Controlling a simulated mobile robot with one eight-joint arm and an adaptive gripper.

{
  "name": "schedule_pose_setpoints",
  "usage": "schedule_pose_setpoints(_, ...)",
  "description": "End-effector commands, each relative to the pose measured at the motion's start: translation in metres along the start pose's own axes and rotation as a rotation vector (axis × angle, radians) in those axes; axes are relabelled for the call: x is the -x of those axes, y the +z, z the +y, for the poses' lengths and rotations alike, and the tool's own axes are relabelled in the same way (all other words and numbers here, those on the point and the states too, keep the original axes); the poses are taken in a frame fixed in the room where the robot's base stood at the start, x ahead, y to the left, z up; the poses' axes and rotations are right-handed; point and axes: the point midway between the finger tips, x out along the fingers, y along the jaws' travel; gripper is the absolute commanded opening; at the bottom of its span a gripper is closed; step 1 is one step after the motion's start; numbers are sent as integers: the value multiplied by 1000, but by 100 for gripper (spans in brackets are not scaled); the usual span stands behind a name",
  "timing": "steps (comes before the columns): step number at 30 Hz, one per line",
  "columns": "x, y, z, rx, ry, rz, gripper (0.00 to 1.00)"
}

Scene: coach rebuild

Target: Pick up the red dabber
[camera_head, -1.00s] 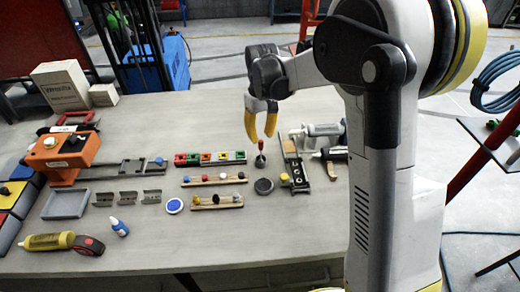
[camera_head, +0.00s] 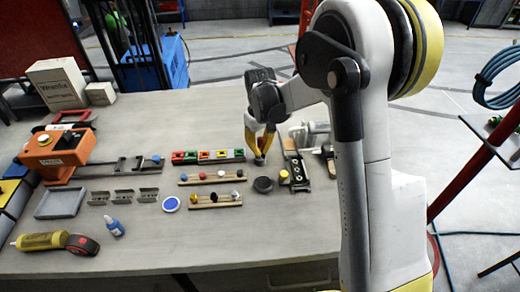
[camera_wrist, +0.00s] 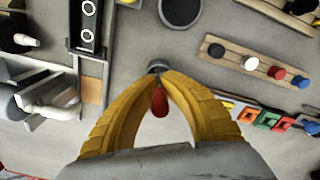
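The red dabber (camera_wrist: 159,102) stands on the table in the wrist view, its red handle between my fingers and its grey base (camera_wrist: 158,66) just past the fingertips. My gripper (camera_wrist: 162,76) has its two yellow fingers bowed around the handle, with the tips drawn together at the dabber's stem. In the head view my gripper (camera_head: 259,154) points down at the table, and the dabber is mostly hidden behind the fingers. Its dark base shows just under the tips, at table level.
A dark round disc (camera_head: 263,185) lies close in front. A narrow board with black fittings (camera_head: 294,167) is close on the right. A row of coloured blocks (camera_head: 208,156) and two wooden racks (camera_head: 213,177) with knobs lie to the left. The table behind the gripper is clear.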

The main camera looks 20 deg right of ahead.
Motion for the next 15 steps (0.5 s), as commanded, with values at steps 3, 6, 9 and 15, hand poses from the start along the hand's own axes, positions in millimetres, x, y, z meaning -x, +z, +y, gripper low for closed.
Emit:
schedule_pose_setpoints(3, 0, 0, 0, 0, 0, 0, 0)
schedule_pose_setpoints(6, 0, 0, 0, 0, 0, 0, 0)
schedule_pose_setpoints(9, 0, 0, 0, 0, 0, 0, 0)
schedule_pose_setpoints(15, 7, 0, 0, 0, 0, 0, 0)
